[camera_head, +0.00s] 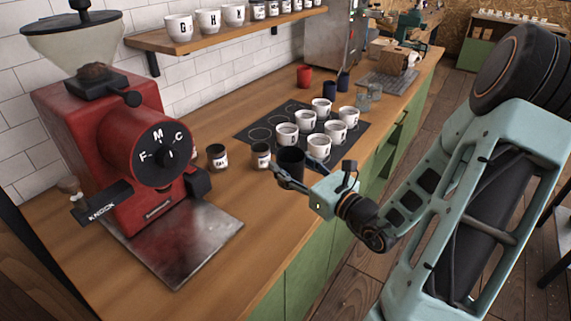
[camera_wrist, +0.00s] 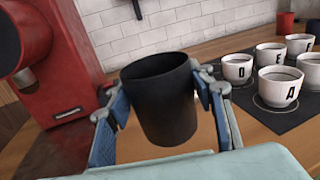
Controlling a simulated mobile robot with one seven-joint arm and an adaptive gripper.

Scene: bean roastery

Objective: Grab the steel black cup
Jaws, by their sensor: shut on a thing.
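The black steel cup (camera_head: 291,162) stands upright near the front edge of the wooden counter, by the near corner of the dark mat. In the wrist view the cup (camera_wrist: 160,105) fills the middle, open end up, between two blue-padded fingers. My gripper (camera_wrist: 161,112) is shut on the cup, one finger on each side. In the head view my gripper (camera_head: 295,172) reaches the cup from the right. The cup's base is partly hidden, so I cannot tell whether it touches the counter.
A dark mat (camera_head: 257,133) with several white lettered cups (camera_head: 319,146) lies just behind. Two small labelled dark jars (camera_head: 261,155) stand left of the black cup. A red grinder (camera_head: 120,150) stands at the left. Bare counter (camera_head: 250,200) lies in front of the jars.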

